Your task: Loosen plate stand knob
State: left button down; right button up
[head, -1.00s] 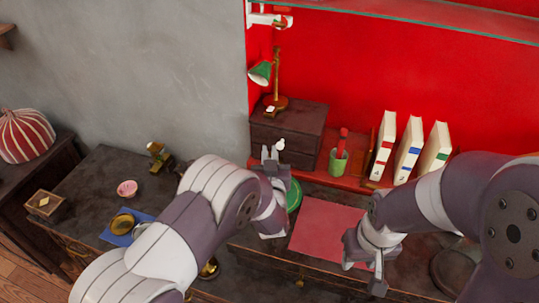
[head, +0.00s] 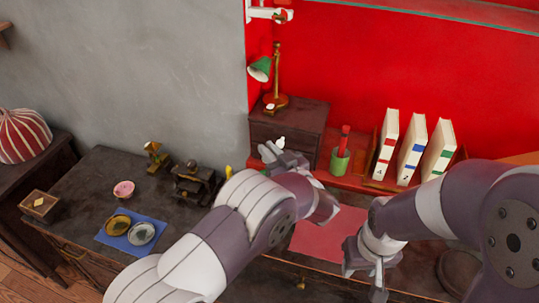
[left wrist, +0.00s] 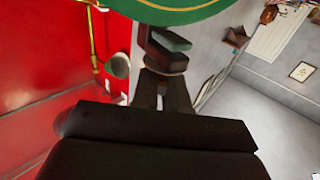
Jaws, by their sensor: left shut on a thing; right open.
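My left gripper (head: 272,152) is in front of the dark drawer box, with its fingers pointing up and left. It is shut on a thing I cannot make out. A small white piece (head: 281,142) shows just beyond its fingers. In the left wrist view, a green disc with a gold rim (left wrist: 170,10), probably the plate, is at the top, close beyond the dark fingers (left wrist: 162,90). In the head view my left arm hides the plate's place, and I cannot make out the stand or its knob. My right gripper (head: 368,265) is open and empty by the red mat.
The dark drawer box (head: 300,125) carries a green lamp (head: 260,69). A green cup (head: 340,161) and several white books (head: 411,150) stand right of it. The red mat (head: 322,232) is bare.

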pick_arm(q)
jog(key=shift+f+n+g+y, duration=0.4)
jog(key=shift+n+g+y, duration=0.1)
jog(key=shift+y, duration=0.2)
jog(key=shift+s+b, duration=0.1)
jog(key=shift+b, duration=0.2)
jog(key=c, duration=1.2)
grip_release()
jog(key=shift+s+a+r, duration=0.1)
jog(key=shift+s, duration=0.05)
